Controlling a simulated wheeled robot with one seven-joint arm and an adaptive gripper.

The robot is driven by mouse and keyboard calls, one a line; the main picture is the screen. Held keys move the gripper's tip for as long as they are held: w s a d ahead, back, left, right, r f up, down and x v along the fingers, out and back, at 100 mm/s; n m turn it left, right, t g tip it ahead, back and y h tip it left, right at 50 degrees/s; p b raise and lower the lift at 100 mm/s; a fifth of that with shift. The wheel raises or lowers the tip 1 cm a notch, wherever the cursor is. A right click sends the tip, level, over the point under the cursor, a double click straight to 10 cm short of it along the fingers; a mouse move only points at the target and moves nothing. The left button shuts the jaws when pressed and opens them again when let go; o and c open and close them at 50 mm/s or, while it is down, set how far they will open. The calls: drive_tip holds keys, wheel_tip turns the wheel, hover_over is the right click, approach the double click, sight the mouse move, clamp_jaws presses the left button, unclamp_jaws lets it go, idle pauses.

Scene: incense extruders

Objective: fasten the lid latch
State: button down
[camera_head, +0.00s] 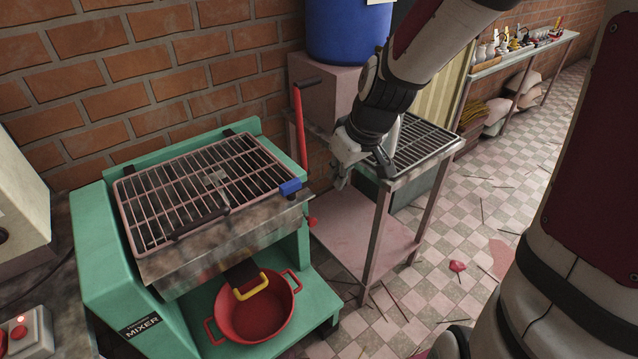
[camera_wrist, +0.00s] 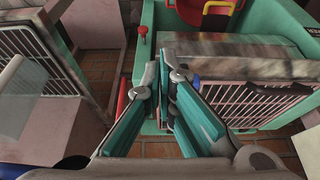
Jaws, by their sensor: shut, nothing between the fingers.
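The green mixer (camera_head: 95,240) stands at the left with its barred lid (camera_head: 128,207) lying flat on top. A blue block (camera_head: 290,187), which may be the lid latch, sits at the lid's right front corner. In the wrist view a bit of blue (camera_wrist: 195,78) shows beside my fingers, partly hidden by them. My gripper (camera_head: 342,180) is shut and empty, to the right of the blue block and apart from it in the head view. The wrist view shows its fingertips (camera_wrist: 166,72) together near the mixer's metal side. Whether they touch anything is unclear.
A red lever (camera_head: 299,125) rises behind the mixer's right side. A red knob (camera_head: 312,221) sticks out below the lid. A red pot (camera_head: 262,318) stands on the mixer's lower shelf. A table with a grate (camera_head: 425,140) stands behind my gripper.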

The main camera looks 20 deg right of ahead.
sight(297, 187)
drive_tip(key=shift+w+a+f+b, duration=0.4)
drive_tip(key=shift+w+f+b, duration=0.25)
drive_tip(key=shift+w+f, duration=0.7)
drive_tip(key=shift+w+a+f+b, duration=0.5)
drive_tip(key=shift+w+f, duration=0.6)
drive_tip(key=shift+f, duration=0.6)
drive_tip(key=shift+w+a+f+b, duration=0.3)
drive_tip(key=shift+w+f+b, duration=0.45)
drive_tip(key=shift+w+f, duration=0.6)
drive_tip(key=shift+w+d+f+n+y+p, duration=0.2)
drive_tip(key=shift+w+n+y+p, duration=0.15)
drive_tip(key=shift+n+p, duration=0.7)
drive_tip(key=shift+w+a+n+g+y+p, duration=0.2)
drive_tip(key=shift+w+n+g+y+p, duration=0.55)
drive_tip(key=shift+w+n, duration=0.85)
drive_tip(key=shift+w+a+n+g+y+p, duration=0.3)
drive_tip(key=shift+w+n+p, duration=0.7)
drive_tip(key=shift+n, duration=1.05)
drive_tip(key=shift+w, duration=0.1)
